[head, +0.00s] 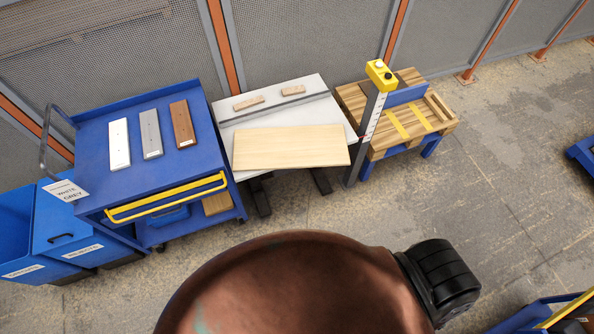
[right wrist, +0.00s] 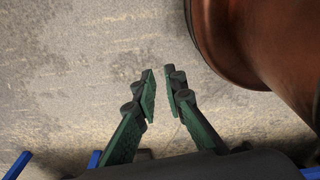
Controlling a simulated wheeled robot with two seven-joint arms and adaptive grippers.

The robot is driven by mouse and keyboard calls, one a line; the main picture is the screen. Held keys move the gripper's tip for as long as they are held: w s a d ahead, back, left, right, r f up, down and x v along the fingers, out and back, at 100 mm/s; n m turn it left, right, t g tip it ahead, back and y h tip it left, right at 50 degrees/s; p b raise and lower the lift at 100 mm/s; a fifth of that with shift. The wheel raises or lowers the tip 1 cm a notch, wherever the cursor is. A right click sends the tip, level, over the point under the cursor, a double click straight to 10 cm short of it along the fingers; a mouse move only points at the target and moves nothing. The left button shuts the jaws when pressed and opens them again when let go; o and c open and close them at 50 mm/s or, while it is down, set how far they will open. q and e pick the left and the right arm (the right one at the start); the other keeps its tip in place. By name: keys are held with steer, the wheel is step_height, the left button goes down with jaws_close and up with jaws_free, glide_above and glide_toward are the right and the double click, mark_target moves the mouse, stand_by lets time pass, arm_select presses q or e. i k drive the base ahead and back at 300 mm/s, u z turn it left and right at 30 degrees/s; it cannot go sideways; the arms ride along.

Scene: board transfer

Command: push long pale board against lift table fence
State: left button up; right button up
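The long pale board (head: 291,147) lies flat on the white top of the lift table (head: 234,113) in the head view. It lies slightly askew, along the near part of the table, its right end near the table's right edge. The grey fence (head: 272,108) runs across the table behind the board, with a gap of white top between them. My right gripper (right wrist: 160,82) shows in the right wrist view, open and empty above bare floor, far from the board. My left gripper is in neither view.
A blue cart (head: 95,145) with white, grey and brown boards stands at left, beside blue bins (head: 78,243). A post with a yellow control box (head: 381,75) and a wooden bench (head: 408,118) stand right. The floor in front is open.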

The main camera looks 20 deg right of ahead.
mark_target(322, 146)
steer(key=u, duration=2.45)
steer(key=i, duration=0.55)
steer(key=z, duration=3.15)
